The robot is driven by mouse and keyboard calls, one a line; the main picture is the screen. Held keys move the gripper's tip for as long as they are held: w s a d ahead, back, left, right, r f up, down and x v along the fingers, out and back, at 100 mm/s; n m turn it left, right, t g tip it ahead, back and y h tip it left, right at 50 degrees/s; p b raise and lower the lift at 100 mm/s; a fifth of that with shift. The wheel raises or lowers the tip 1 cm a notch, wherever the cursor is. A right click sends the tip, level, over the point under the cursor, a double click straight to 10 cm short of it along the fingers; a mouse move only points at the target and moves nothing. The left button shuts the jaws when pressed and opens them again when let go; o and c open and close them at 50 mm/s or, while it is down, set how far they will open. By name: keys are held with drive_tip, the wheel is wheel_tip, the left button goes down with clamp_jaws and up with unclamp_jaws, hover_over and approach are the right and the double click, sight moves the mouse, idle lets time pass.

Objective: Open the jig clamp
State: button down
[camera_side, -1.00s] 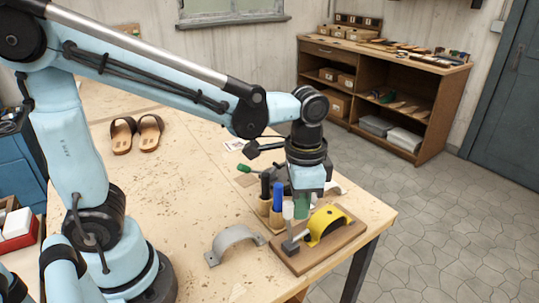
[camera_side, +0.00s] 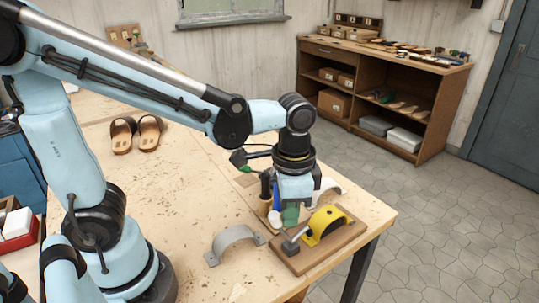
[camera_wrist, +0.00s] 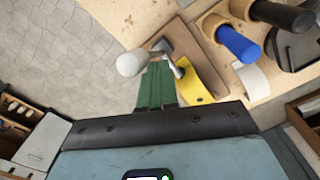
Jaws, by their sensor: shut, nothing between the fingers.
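The jig is a brown wooden board (camera_side: 318,252) at the bench's front right corner, with a yellow arched strap (camera_side: 325,222) on it. The strap also shows in the wrist view (camera_wrist: 205,75). The clamp's grey metal foot (camera_side: 291,246) sits at the board's left end. My gripper (camera_side: 291,216) is shut and empty, with green fingers (camera_wrist: 156,85) pointing down just above the clamp. I cannot tell whether they touch the handle.
A grey metal arch (camera_side: 234,241) lies left of the jig. Wooden holders with a blue-handled tool (camera_wrist: 240,44) and a black-handled tool (camera_wrist: 283,16) stand close behind my gripper. A pair of sandals (camera_side: 136,134) lies farther back. The bench middle is clear.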

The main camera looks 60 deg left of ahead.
drive_tip(key=shift+s, duration=0.15)
drive_tip(key=shift+s+f, duration=0.2)
drive_tip(key=shift+s, duration=0.35)
drive_tip(key=shift+s+f, duration=0.15)
drive_tip(key=shift+s, duration=0.35)
wheel_tip(320, 180, up, 8)
drive_tip(key=w, duration=0.1)
drive_tip(key=shift+w+f, duration=0.15)
drive_tip(key=shift+f, duration=0.05)
drive_tip(key=w+a+f+n+t, duration=0.1)
drive_tip(key=a+f+n+t, duration=0.2)
drive_tip(key=a+n+t, duration=0.3)
drive_tip(key=shift+a+t, duration=0.6)
drive_tip(key=shift+a, duration=0.9)
drive_tip(key=shift+f, duration=0.1)
idle(0.3)
